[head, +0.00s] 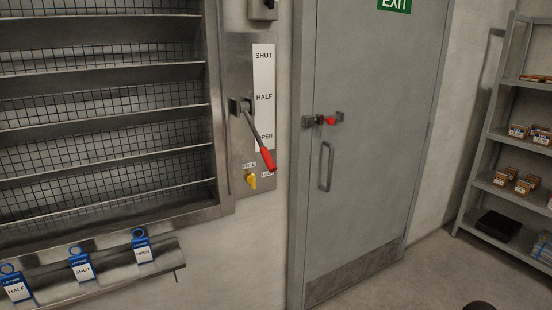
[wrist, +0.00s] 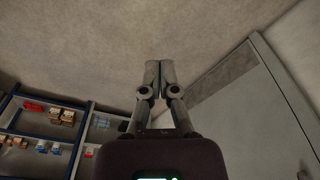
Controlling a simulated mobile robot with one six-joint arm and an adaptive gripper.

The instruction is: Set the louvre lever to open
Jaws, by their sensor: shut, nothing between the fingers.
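The louvre lever (head: 256,137) is on a metal plate right of the louvre in the head view. Its red grip (head: 268,160) points down and slightly right, its end just below the OPEN mark on the white label strip (head: 264,75). The strip reads SHUT, HALF, OPEN from top to bottom. A yellow knob (head: 251,180) sits under the lever between the FREE and LOCK labels; its exact setting is hard to tell. My gripper (wrist: 159,73) shows in the wrist view, fingers together and empty, away from the lever. The lever is not in the wrist view.
Blue tags reading HALF (head: 14,288), SHUT (head: 81,266) and OPEN (head: 141,247) stand on a metal ledge below the louvre (head: 100,67). A grey door (head: 375,180) with a red-marked latch (head: 330,121) is to the right. Shelving (head: 490,190) stands at far right; bare floor lies before it.

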